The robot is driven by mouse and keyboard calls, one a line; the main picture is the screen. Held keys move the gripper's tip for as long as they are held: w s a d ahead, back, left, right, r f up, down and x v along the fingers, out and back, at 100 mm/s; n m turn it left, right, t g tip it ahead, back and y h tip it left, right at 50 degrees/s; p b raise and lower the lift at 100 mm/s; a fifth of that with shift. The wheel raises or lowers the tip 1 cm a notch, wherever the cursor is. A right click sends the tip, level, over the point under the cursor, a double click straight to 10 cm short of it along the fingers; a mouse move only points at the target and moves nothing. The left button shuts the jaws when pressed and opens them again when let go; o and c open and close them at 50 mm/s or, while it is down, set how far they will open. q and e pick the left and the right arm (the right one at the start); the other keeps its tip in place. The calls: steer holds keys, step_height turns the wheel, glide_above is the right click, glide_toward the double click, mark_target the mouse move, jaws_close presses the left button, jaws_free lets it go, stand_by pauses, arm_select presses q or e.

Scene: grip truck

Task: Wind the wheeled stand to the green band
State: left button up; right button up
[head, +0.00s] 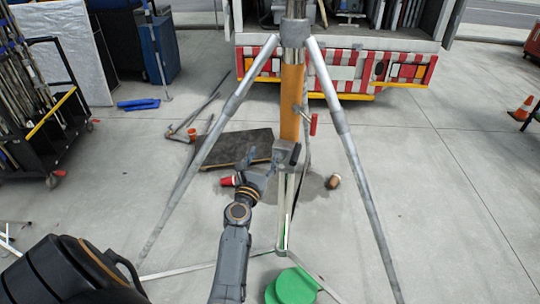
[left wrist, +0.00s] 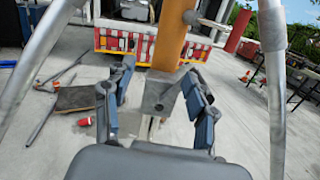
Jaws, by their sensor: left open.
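The stand has an orange column (head: 291,102) between long grey tripod legs (head: 340,120). A crank with a red handle (head: 313,124) sticks out on the column's right side. A red cylinder (left wrist: 238,30), apparently this handle, shows in the left wrist view. A grey block (head: 287,154) sits at the column's lower end, and a thin pale post with a green strip (head: 288,228) runs below it. My left gripper (head: 262,170) is open and empty, just left of the block. In the left wrist view its fingers (left wrist: 155,103) stand either side of the block, which appears beyond them. My right gripper is out of view.
A green round object (head: 292,286) lies at the stand's foot. Red cups (head: 228,181), a dark board (head: 235,148) and loose poles lie on the floor. A black cart (head: 45,130) stands left, a striped truck rear (head: 345,66) behind.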

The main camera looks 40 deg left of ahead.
arm_select(q)
steer(key=shift+n, duration=0.4)
steer(key=d+f, duration=0.1)
steer(key=s+d, duration=0.1)
steer(key=d, duration=0.1)
steer(key=d+f, duration=0.1)
steer(key=shift+s+d+f, duration=0.2)
steer(key=shift+d+f, duration=0.1)
steer(key=shift+d, duration=0.1)
steer(key=shift+w, duration=0.1)
steer(key=x, duration=0.9)
steer(key=shift+w+a, duration=0.2)
steer(key=shift+a, duration=0.1)
